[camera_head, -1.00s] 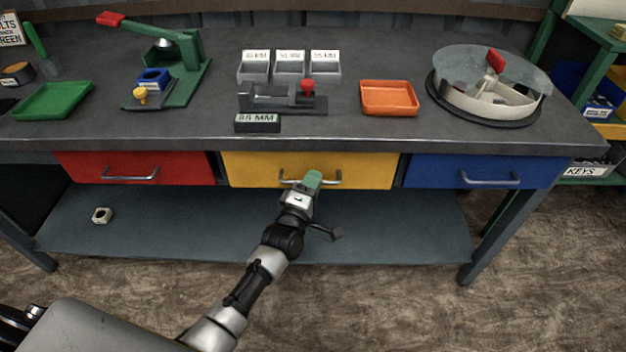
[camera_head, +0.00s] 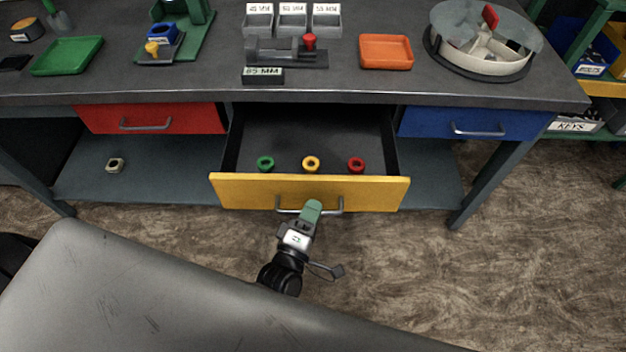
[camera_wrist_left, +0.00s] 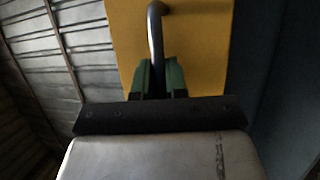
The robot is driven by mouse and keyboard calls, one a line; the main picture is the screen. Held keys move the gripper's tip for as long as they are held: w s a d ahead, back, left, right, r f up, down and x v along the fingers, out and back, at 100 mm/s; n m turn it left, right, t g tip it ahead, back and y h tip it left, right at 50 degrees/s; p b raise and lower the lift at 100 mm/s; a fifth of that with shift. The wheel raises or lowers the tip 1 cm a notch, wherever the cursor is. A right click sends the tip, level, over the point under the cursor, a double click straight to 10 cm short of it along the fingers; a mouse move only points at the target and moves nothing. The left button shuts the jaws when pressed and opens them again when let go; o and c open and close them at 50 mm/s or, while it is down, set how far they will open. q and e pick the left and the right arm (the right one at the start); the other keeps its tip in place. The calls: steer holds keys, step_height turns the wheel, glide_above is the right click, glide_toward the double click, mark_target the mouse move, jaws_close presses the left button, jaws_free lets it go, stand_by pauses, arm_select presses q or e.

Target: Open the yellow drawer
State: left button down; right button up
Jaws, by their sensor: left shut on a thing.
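The yellow drawer (camera_head: 240,192) is pulled well out from under the middle of the workbench. Inside it lie a green ring (camera_head: 265,163), a yellow ring (camera_head: 311,163) and a red ring (camera_head: 357,164) in a row near its front. My left gripper (camera_head: 311,208) is shut on the drawer's metal handle (camera_head: 335,206), right of the handle's middle. In the left wrist view the green fingers (camera_wrist_left: 160,78) close around the handle bar (camera_wrist_left: 155,35), with the yellow front (camera_wrist_left: 205,60) behind. My right gripper is not in view.
The red drawer (camera_head: 185,120) and the blue drawer (camera_head: 425,124) flank it, both shut. The worktop (camera_head: 340,90) holds a green tray (camera_head: 68,56), an orange tray (camera_head: 386,52) and a round sorter (camera_head: 482,60). The floor right of my arm is clear.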

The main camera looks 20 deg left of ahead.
arm_select(q)
steer(key=shift+s+d, duration=0.3)
steer(key=shift+s, duration=0.75)
steer(key=shift+s+d, duration=0.25)
steer(key=shift+s, duration=0.75)
steer(key=c, duration=1.2)
jaws_free()
steer(key=b+v, duration=0.1)
steer(key=v, duration=0.9)
steer(key=shift+s+f, duration=0.15)
steer(key=shift+s, duration=0.2)
steer(key=shift+f, duration=0.1)
